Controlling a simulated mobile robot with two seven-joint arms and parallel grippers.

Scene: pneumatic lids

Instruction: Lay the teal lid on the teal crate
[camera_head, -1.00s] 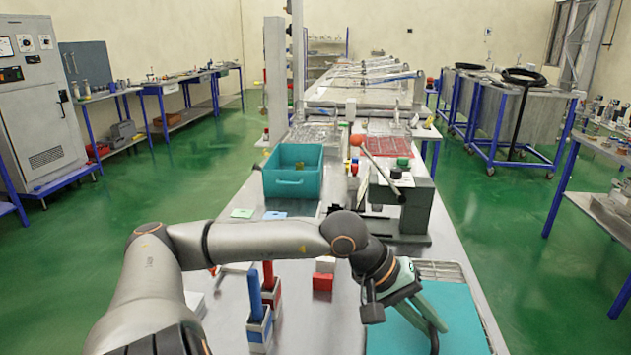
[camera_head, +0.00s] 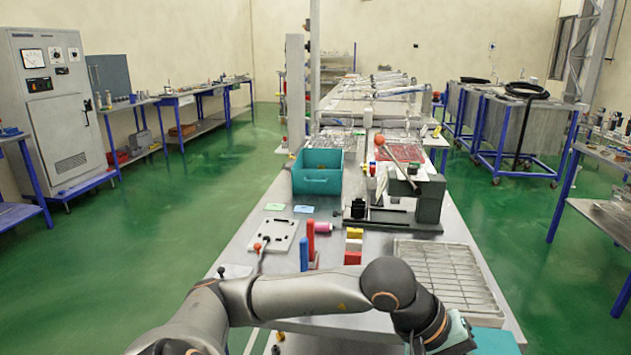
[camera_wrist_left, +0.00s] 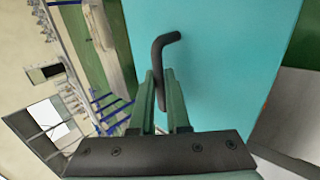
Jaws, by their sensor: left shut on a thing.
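The teal lid (camera_head: 497,341) shows at the bottom right of the head view, cut off by the frame edge. It fills much of the left wrist view (camera_wrist_left: 225,60), with a dark bent handle (camera_wrist_left: 158,62) on it. My left gripper (camera_wrist_left: 161,80) is shut on this handle; in the head view the gripper (camera_head: 455,335) is at the lid's left side. The teal crate (camera_head: 318,181) stands open on the table farther back, well away from the lid, with a small yellowish thing inside. My right gripper is not in view.
A wire tray (camera_head: 445,270) lies at the table's right front. A lever press (camera_head: 415,195) stands right of the crate. Red and blue upright handles (camera_head: 307,245), small blocks (camera_head: 353,245) and a plate with holes (camera_head: 273,236) lie in front of the crate.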

